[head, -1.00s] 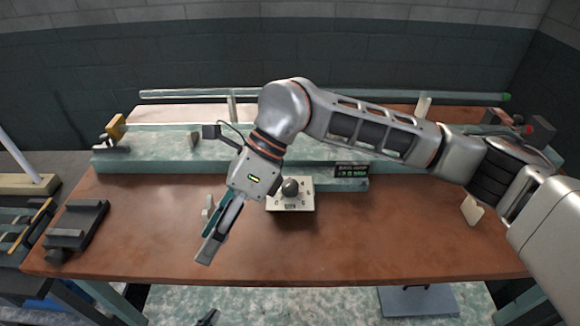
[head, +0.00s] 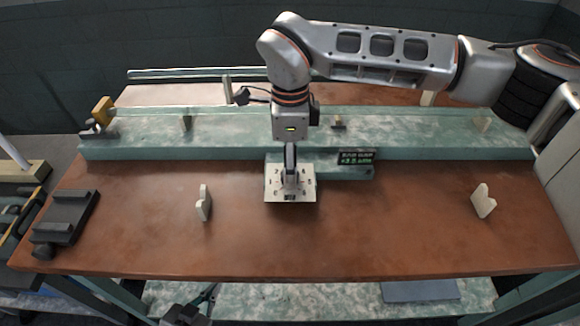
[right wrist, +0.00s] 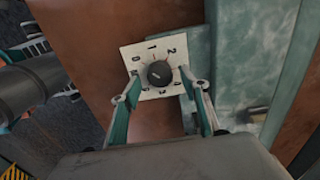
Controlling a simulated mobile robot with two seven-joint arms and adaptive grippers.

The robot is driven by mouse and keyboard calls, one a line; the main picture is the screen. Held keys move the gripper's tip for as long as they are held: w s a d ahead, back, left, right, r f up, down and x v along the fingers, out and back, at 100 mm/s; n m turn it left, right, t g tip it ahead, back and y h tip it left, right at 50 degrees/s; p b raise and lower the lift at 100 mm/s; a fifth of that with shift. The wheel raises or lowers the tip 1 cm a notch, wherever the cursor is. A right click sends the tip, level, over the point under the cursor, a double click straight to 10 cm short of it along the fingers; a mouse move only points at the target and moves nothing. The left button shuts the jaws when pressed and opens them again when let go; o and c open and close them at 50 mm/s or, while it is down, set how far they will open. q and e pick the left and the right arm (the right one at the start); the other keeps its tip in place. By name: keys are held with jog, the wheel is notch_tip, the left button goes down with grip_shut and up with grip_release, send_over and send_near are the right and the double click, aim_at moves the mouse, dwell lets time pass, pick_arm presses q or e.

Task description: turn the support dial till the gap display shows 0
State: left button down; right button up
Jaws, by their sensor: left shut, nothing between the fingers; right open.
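The support dial is a round dark knob (right wrist: 158,73) on a pale square plate (head: 290,198) with numbers around it. The plate stands on the brown table in front of the long green base. My right gripper (right wrist: 157,78) is open, with one finger on each side of the knob; I cannot tell whether they touch it. In the head view it points straight down over the plate and hides the knob. The gap display (head: 357,157) is dark with small green characters, seemingly +2.5 MM, but blurred. My left gripper (head: 212,291) is shut and empty, low at the front table edge.
Pale notched supports stand left (head: 204,202) and right (head: 483,201) of the dial on the brown table (head: 390,235). A glass tube (head: 190,73) lies along the back. A dark block (head: 65,220) sits at the left. The table front is clear.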

jog(key=shift+f, duration=0.75)
jog(key=c, duration=1.1)
